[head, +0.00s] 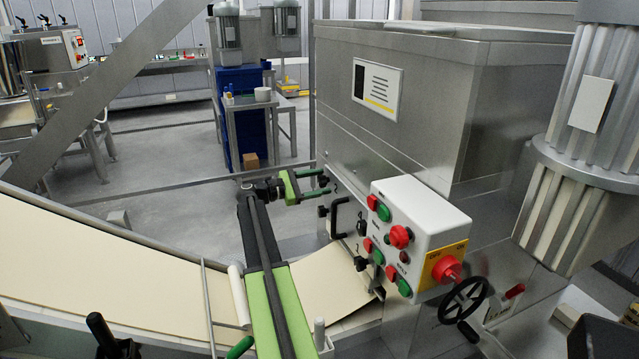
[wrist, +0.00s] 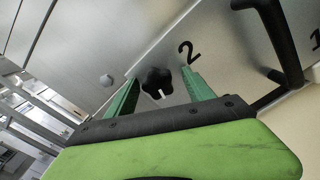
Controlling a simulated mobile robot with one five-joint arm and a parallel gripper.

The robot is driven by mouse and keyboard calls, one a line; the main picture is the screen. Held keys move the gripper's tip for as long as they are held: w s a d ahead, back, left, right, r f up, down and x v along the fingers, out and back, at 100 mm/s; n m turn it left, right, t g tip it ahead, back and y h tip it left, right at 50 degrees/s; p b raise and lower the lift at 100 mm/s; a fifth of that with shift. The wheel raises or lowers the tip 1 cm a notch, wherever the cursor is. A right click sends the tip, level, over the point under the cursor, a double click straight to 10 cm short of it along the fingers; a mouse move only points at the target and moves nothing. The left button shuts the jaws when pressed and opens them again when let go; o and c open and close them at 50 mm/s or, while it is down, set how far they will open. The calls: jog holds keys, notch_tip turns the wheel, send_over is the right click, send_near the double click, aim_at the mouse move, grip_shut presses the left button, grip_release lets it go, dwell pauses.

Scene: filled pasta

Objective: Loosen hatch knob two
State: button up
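Hatch knob two (wrist: 156,83) is a black lobed knob on the grey metal panel, left of a black "2" (wrist: 187,51) in the wrist view. My gripper (wrist: 160,76) is open, with one green finger on each side of the knob in the picture. Gaps show between the knob and both fingers. I cannot tell how far the tips are from the panel. In the head view my gripper (head: 326,181) points at the side of the steel machine (head: 400,140). I cannot make out knob two clearly there.
A black bar handle (wrist: 272,45) stands out right of the "2", near the right finger. A control box (head: 415,225) with red and green buttons sticks out right of my arm. A cream conveyor belt (head: 130,275) runs below. A black handwheel (head: 463,300) is at the lower right.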

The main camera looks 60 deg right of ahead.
jog(key=v, duration=1.7)
jog(key=shift+w+a, duration=0.15)
jog(key=shift+a, duration=0.05)
